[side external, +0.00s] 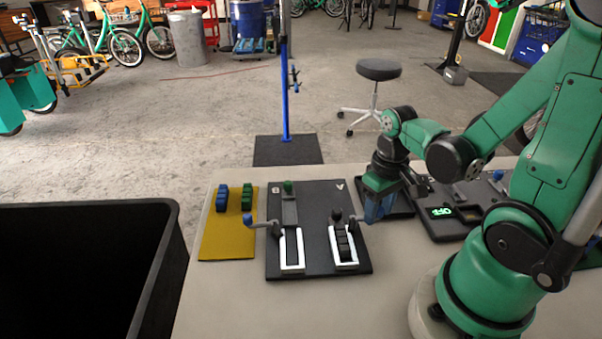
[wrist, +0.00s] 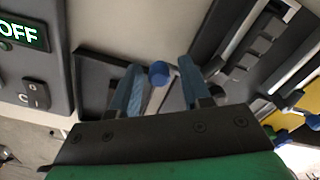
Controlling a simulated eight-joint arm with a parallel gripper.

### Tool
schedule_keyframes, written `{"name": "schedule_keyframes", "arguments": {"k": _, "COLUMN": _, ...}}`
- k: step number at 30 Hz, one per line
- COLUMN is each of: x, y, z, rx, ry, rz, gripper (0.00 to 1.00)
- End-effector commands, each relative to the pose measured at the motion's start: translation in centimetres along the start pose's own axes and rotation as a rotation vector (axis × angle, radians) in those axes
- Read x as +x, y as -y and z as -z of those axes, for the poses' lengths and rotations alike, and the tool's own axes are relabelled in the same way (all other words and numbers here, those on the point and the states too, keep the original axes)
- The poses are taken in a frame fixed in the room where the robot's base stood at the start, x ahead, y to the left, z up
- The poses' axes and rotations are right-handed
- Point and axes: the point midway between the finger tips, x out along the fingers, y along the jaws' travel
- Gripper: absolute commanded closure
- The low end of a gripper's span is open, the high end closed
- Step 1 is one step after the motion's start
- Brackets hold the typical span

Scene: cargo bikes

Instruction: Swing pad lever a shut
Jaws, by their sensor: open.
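A dark board (side external: 318,262) on the bench carries two white-framed units, each with a side lever. The right unit (side external: 344,246) is by a mark that looks like an upside-down A. Its lever arm (side external: 358,220) points right, towards my gripper (side external: 375,214). In the wrist view my gripper (wrist: 159,66) is open, with one blue finger on each side of a blue lever knob (wrist: 158,74). I cannot tell whether either finger touches it. In the side view the fingers hide this knob. The left unit (side external: 291,250) has its own blue-knobbed lever (side external: 249,219) pointing left.
A yellow plate (side external: 228,240) with blue and green blocks lies left of the board. A dark panel with a green OFF display (side external: 442,212) stands to the right and shows in the wrist view (wrist: 24,34). A black bin (side external: 165,262) is at the left.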

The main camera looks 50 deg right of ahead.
Motion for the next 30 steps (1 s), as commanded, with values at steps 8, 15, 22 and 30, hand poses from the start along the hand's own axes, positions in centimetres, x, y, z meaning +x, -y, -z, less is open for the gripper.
{"name": "schedule_keyframes", "arguments": {"k": 8, "x": 0.1, "y": -0.2, "z": 0.0, "rx": 0.005, "ry": -0.007, "rz": -0.011, "gripper": 1.00}}
{"name": "schedule_keyframes", "arguments": {"k": 15, "x": 0.1, "y": -0.1, "z": -0.1, "rx": 0.008, "ry": -0.008, "rz": -0.011, "gripper": 1.00}}
{"name": "schedule_keyframes", "arguments": {"k": 22, "x": 0.1, "y": 0.7, "z": -0.8, "rx": 0.004, "ry": -0.007, "rz": -0.009, "gripper": 1.00}}
{"name": "schedule_keyframes", "arguments": {"k": 30, "x": 0.1, "y": 1.0, "z": -0.9, "rx": 0.001, "ry": -0.008, "rz": -0.001, "gripper": 1.00}}
